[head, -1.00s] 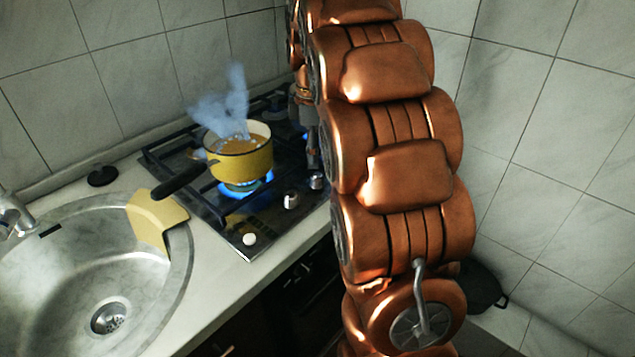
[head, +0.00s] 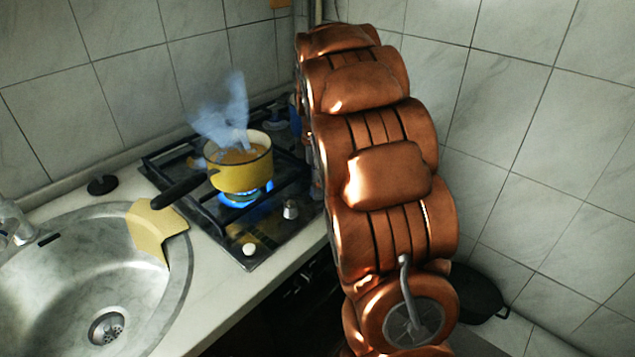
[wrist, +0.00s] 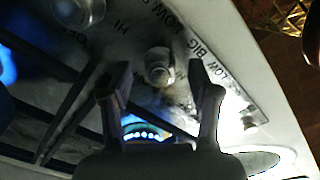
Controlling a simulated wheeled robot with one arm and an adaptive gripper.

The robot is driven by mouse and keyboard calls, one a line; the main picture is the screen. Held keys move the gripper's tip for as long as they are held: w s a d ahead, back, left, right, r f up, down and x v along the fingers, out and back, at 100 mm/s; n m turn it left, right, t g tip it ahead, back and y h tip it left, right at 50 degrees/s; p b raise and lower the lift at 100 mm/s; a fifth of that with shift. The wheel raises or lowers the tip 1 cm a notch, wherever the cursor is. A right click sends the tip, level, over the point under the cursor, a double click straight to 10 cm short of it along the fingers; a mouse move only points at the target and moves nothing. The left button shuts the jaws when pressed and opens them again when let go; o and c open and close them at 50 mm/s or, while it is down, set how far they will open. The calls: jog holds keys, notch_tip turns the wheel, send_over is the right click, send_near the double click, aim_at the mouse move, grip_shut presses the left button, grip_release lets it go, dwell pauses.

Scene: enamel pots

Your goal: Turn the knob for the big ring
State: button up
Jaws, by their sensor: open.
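My gripper (wrist: 160,85) is open in the wrist view, its two dark fingers spread over the hob's front panel. A round metal knob (wrist: 158,66) shows between and just beyond the fingertips; I cannot tell whether they touch it. Lettering beside it (wrist: 206,62) seems to read "LOW BIG". Another knob (wrist: 78,10) is at the upper left of the wrist view. In the head view my arm hides my gripper. That view shows a metal knob (head: 290,209) and a paler knob (head: 249,249) on the hob (head: 262,232).
A yellow pot (head: 238,172) steams over a blue flame (head: 245,195), its dark handle (head: 178,192) pointing toward the sink (head: 60,290). A yellow cloth (head: 150,228) lies over the sink rim. A dark pan (head: 478,295) is right of my arm.

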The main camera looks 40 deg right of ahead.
jog(key=shift+f, duration=0.3)
jog(key=shift+c, duration=0.2)
jog(key=c, duration=1.1)
